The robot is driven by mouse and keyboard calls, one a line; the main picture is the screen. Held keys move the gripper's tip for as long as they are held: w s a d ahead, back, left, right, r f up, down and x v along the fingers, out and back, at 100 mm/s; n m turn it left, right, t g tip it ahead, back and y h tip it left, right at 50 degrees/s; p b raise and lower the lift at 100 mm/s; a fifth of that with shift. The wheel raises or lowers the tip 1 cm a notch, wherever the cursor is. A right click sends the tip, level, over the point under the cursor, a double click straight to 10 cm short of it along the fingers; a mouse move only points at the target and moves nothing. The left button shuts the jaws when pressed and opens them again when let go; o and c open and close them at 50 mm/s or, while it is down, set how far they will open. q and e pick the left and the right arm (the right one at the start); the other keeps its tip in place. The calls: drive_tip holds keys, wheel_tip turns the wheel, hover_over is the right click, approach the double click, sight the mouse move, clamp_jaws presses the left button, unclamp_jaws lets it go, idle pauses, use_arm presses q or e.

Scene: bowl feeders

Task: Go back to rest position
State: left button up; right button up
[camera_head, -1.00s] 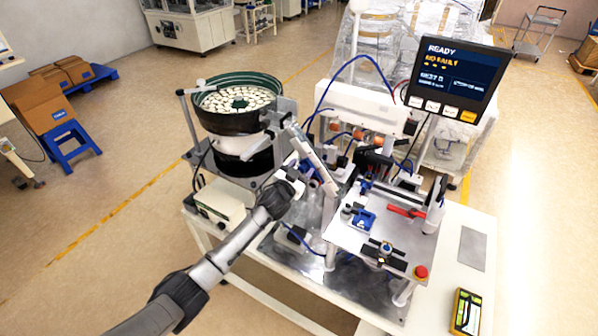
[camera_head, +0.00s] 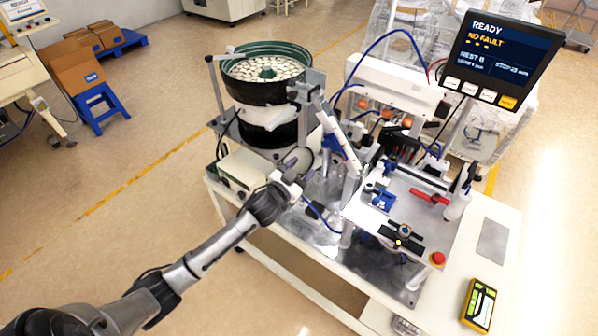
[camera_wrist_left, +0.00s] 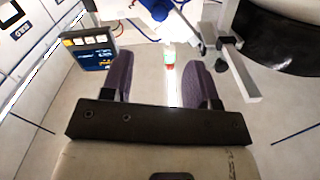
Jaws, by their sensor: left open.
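My left arm comes in from the lower left in the head view. Its gripper (camera_head: 297,163) is in front of the bowl feeder (camera_head: 265,72), over the front left part of the machine table. In the left wrist view the two dark purple finger pads of the left gripper (camera_wrist_left: 160,80) stand wide apart with nothing between them, so it is open and empty. The bowl feeder is full of small pale parts. My right gripper does not show in either view.
The machine table (camera_head: 493,243) carries a linear track (camera_head: 350,172), a fixture plate, a red emergency button (camera_head: 437,259) and a yellow handheld device (camera_head: 479,303). A display (camera_head: 500,60) reading READY, NO FAULT stands at the back right. Open floor (camera_head: 110,215) lies left of the table.

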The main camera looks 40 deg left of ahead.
use_arm(q)
drive_tip(key=shift+s, duration=0.35)
idle(0.5)
wheel_tip(320, 180, down, 3)
drive_tip(key=s+a+g+y, duration=0.3)
drive_tip(key=g+y, duration=0.1)
drive_tip(key=g, duration=0.1)
drive_tip(key=s+d+f+g+h, duration=0.3)
drive_tip(key=s+d+g+h, duration=0.25)
drive_tip(key=s+d, duration=1.35)
drive_tip(key=s+d+f+g, duration=0.1)
drive_tip(key=s+f+g, duration=0.45)
drive_tip(key=s, duration=0.95)
wheel_tip(320, 180, up, 11)
drive_tip(key=w+t+p, duration=0.1)
drive_tip(key=p, duration=1.2)
drive_tip(key=shift+r+t, duration=0.15)
drive_tip(key=shift+t, duration=0.15)
